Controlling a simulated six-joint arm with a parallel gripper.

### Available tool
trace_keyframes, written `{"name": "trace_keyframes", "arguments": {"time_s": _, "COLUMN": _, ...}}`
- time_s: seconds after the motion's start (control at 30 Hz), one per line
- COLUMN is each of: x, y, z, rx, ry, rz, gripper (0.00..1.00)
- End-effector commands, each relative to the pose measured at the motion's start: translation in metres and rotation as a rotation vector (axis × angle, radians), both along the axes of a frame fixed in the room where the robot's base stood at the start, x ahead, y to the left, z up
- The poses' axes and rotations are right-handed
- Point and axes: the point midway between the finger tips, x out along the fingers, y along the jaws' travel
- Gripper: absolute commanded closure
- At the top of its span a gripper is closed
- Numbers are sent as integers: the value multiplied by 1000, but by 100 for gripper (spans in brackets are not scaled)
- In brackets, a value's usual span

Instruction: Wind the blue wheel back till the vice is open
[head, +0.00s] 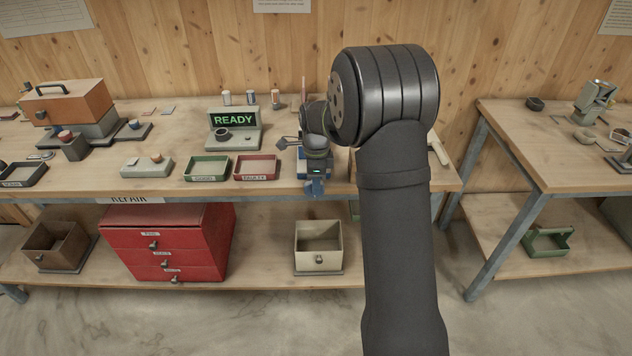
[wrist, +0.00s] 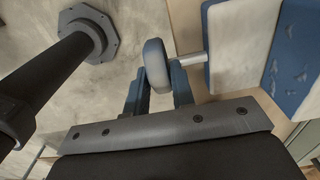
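The wheel (wrist: 154,66), grey-blue and seen nearly edge-on, stands in the wrist view on a short pale shaft. The shaft runs right to a blue and white block of the vice (wrist: 230,45). A second blue block lies farther right, with a narrow pale strip between the two. My gripper (wrist: 160,88) has a dark blue finger on each side of the wheel's near rim. The fingers are close together, with no clear gap to the wheel. In the head view my wrist hangs over the bench's front edge and mostly hides the vice (head: 313,168) and wheel.
A display unit reading READY (head: 234,128), a green tray (head: 207,168) and a red tray (head: 257,167) stand left of the vice. A pale open bin (head: 318,247) and a red drawer cabinet (head: 168,243) are below. A second bench (head: 555,150) stands at right.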

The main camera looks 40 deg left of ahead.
Motion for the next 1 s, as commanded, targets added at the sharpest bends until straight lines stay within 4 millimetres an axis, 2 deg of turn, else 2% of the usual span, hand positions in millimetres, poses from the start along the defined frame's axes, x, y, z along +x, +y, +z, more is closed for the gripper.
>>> {"name": "trace_keyframes", "arguments": {"time_s": 0.03, "x": 0, "y": 0, "z": 0, "rx": 0, "ry": 0, "rz": 0, "gripper": 88}}
{"name": "trace_keyframes", "arguments": {"time_s": 0.1, "x": 0, "y": 0, "z": 0, "rx": 0, "ry": 0, "rz": 0, "gripper": 100}}
{"name": "trace_keyframes", "arguments": {"time_s": 0.57, "x": -3, "y": 2, "z": 0, "rx": -64, "ry": -63, "rz": 2, "gripper": 100}}
{"name": "trace_keyframes", "arguments": {"time_s": 1.0, "x": -9, "y": 10, "z": -1, "rx": -327, "ry": -328, "rz": 5, "gripper": 100}}
